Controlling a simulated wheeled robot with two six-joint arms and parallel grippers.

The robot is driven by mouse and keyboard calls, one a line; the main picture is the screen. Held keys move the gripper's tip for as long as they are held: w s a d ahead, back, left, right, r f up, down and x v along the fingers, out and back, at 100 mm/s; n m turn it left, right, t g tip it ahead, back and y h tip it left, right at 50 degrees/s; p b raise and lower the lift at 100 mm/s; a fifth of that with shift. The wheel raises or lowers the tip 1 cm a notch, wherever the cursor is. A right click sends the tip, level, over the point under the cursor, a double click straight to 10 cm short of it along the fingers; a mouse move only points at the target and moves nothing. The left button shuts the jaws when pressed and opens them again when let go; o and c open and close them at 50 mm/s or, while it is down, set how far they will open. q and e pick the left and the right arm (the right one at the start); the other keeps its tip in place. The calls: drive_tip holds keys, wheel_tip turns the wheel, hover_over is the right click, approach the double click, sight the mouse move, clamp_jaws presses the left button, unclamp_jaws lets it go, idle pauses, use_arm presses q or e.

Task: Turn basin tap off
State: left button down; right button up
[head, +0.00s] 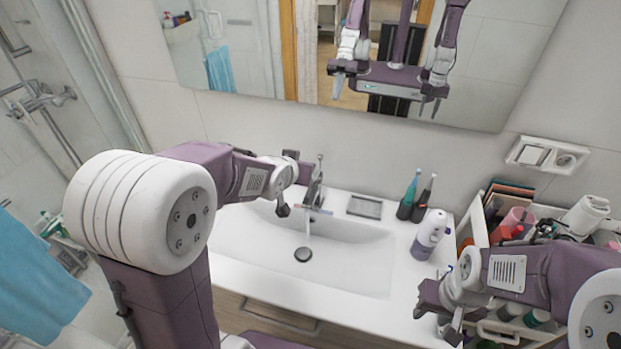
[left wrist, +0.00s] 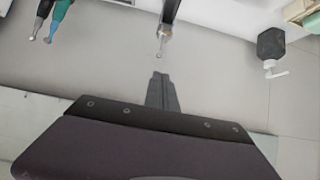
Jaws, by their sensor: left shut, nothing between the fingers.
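The basin tap (head: 315,190) stands at the back of the white basin (head: 350,262), with its lever upright. A thin stream that looks like running water falls from its spout toward the drain. In the left wrist view the tap (left wrist: 166,32) is at the top centre. My left gripper (head: 284,208) is beside the tap on its left, partly hidden by its own wrist. In the left wrist view its fingers (left wrist: 162,90) are shut and empty, pointing at the tap with a small visible gap. My right gripper (head: 437,312) is open and empty over the counter's right end.
A dark pump dispenser (left wrist: 271,45) shows in the left wrist view. A crowded cart (head: 478,225) stands at the right. A mirror (head: 270,60) hangs above.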

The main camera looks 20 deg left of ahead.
use_arm(q)
drive_tip(key=p+x, duration=0.2)
drive_tip(key=x, duration=0.7)
drive_tip(key=shift+s+f+p, duration=0.5)
drive_tip(key=shift+s+f, duration=0.25)
drive_tip(key=shift+f, duration=0.3)
drive_tip(key=shift+s+f, duration=0.15)
drive_tip(key=shift+f, duration=0.7)
use_arm(e)
drive_tip(key=r, duration=0.1)
drive_tip(key=s+r, duration=0.1)
drive_tip(key=r, duration=0.1)
drive_tip(key=shift+r, duration=0.25)
